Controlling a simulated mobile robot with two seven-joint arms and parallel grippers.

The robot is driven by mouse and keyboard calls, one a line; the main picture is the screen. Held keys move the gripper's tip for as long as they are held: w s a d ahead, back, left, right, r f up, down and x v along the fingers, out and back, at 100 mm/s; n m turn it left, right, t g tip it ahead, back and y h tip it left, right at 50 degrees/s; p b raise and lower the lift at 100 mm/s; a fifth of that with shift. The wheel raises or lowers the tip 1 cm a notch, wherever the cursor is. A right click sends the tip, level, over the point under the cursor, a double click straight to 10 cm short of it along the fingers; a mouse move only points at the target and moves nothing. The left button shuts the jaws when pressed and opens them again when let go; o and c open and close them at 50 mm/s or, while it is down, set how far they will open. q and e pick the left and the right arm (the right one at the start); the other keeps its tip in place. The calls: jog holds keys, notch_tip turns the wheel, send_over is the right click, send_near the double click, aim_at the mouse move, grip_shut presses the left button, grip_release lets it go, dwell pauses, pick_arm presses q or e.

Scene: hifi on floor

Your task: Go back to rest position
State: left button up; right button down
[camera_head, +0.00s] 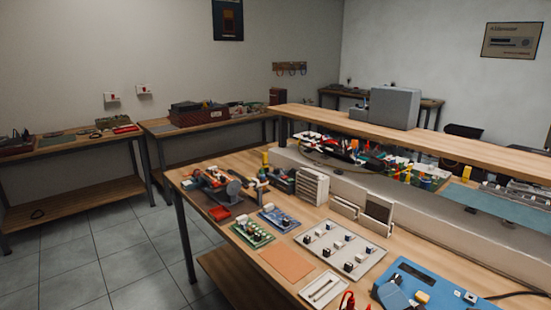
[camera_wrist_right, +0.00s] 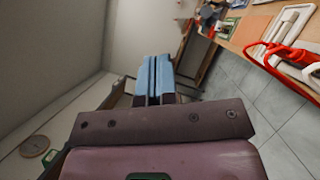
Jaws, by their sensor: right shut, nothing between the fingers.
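My right gripper (camera_wrist_right: 154,66) shows in the right wrist view. Its two blue fingers lie side by side, shut, with nothing between them. It is off the bench edge, with floor and wall behind it. I cannot make out either gripper clearly in the head view. My left gripper does not show.
A wooden workbench (camera_head: 228,163) fills the middle and right of the head view. It holds a white tray with small parts (camera_head: 340,248), an orange mat (camera_head: 286,262), a blue device (camera_head: 425,287) and red cables (camera_head: 347,299). Tiled floor (camera_head: 120,240) is free at left.

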jog(key=s+d+f+m+g+h, duration=0.4)
jog(key=d+f+m+h, duration=0.15)
jog(key=m, duration=0.35)
jog(key=s+d+f+m+g+h, duration=0.45)
jog(key=f+m, duration=0.25)
jog(key=m, duration=0.2)
jog(key=s+a+f+m+g+y, duration=0.1)
jog(key=s+f+m+g, duration=0.3)
jog(key=s, duration=0.3)
jog(key=s+a+f+m+g+y, duration=0.15)
jog(key=s+f+m+g, duration=0.25)
jog(key=s, duration=0.4)
jog(key=w+f+t, duration=0.7)
jog(key=f+t, duration=0.1)
jog(key=f, duration=0.1)
jog(key=shift+w+d+f+n+y, duration=0.25)
jog(key=shift+f+n+y, duration=0.05)
jog(key=shift+n+y, duration=0.15)
jog(key=shift+r, duration=0.15)
